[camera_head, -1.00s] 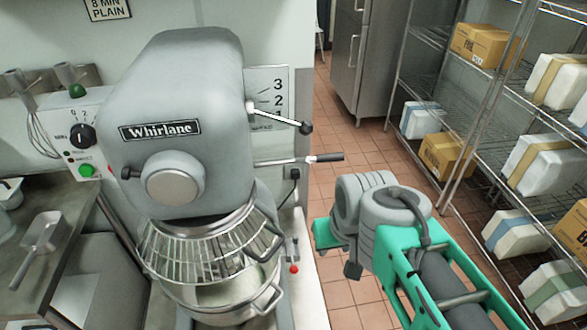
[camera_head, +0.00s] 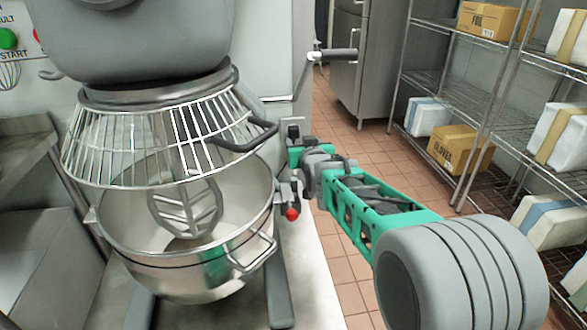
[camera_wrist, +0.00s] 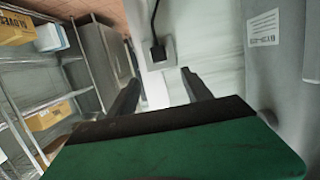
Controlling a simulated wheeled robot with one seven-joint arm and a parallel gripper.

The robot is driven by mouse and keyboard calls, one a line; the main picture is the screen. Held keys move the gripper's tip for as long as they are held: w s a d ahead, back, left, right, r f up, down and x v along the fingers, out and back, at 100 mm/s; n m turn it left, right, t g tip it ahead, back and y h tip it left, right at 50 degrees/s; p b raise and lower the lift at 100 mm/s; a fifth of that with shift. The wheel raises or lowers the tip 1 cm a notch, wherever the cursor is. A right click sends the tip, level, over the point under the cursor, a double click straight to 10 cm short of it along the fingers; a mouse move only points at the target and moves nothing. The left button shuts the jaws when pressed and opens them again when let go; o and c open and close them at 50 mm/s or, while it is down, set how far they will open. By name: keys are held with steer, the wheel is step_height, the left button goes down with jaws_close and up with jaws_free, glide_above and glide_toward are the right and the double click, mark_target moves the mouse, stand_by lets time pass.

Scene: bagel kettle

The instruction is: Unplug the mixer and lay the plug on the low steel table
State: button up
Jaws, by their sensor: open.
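The grey mixer (camera_head: 150,40) fills the left of the head view, with its wire guard and steel bowl. Its black plug (camera_head: 293,131) sits in a wall outlet at the mixer's right; in the wrist view the plug (camera_wrist: 158,53) is on a pale outlet plate (camera_wrist: 158,47) with its cord attached. My gripper (camera_head: 294,146) is close to the plug in the head view. In the wrist view its two dark fingers (camera_wrist: 160,88) are apart with nothing between them, and the plug lies beyond the tips. The mixer stands on a low, pale metal-looking surface (camera_head: 315,280), which may be the low steel table.
A red-knobbed lever (camera_head: 292,214) is just below my gripper. A higher grey worktop (camera_head: 22,150) is at the left. Wire shelves (camera_head: 450,95) with boxes stand at the right, and a steel cabinet (camera_head: 365,60) at the back. Tiled floor (camera_head: 350,240) lies between.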

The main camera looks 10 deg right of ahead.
steer(key=t+b, duration=0.2)
steer(key=b, duration=0.2)
glide_toward(294, 134)
steer(key=f, duration=0.1)
steer(key=shift+w+r+t, duration=0.15)
steer(key=shift+w+t, duration=0.15)
steer(key=shift+w, duration=0.05)
steer(key=w+p, duration=0.1)
steer(key=w, duration=0.8)
steer(key=shift+b, duration=0.5)
stand_by(0.5)
